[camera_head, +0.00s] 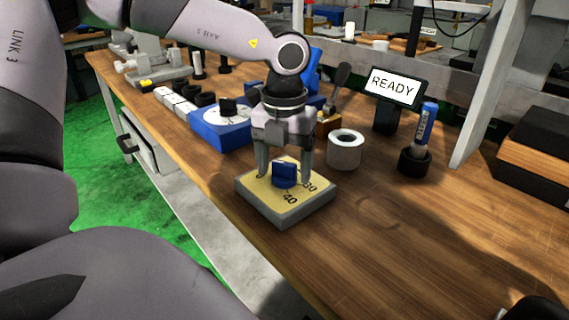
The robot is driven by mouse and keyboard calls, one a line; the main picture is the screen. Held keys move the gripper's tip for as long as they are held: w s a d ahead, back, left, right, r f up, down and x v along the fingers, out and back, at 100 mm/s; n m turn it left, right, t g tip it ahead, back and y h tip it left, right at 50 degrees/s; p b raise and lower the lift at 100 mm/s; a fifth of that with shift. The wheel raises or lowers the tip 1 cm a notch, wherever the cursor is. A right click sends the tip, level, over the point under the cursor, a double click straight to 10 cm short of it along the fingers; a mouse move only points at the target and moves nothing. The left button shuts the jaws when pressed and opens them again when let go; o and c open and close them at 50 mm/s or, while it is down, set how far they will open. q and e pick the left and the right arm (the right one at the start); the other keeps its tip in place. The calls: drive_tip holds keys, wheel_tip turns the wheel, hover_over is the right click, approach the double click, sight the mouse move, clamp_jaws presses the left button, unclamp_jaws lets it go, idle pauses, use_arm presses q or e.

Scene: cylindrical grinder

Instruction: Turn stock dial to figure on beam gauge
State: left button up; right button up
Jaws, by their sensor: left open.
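The stock dial is a grey, square-edged block (259,205) with a yellow face and a blue knob (284,176) in its middle. The figures 40 and 30 show on the near and right parts of its face. My left gripper (284,180) points down over the dial, its fingers open on either side of the blue knob; I cannot tell whether they touch it. A small display (392,88) reading READY stands behind to the right. No beam gauge with a figure can be made out for certain. My right gripper is not clearly in view.
A blue box with a white dial face (222,135) stands left of the gripper. A white roll (345,150) and a blue marker in a black holder (417,160) stand to the right. The wooden bench is clear at front right (400,240). Its front edge drops off at left.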

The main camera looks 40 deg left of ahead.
use_arm(q)
drive_tip(key=c, duration=1)
drive_tip(key=shift+c, duration=0.2)
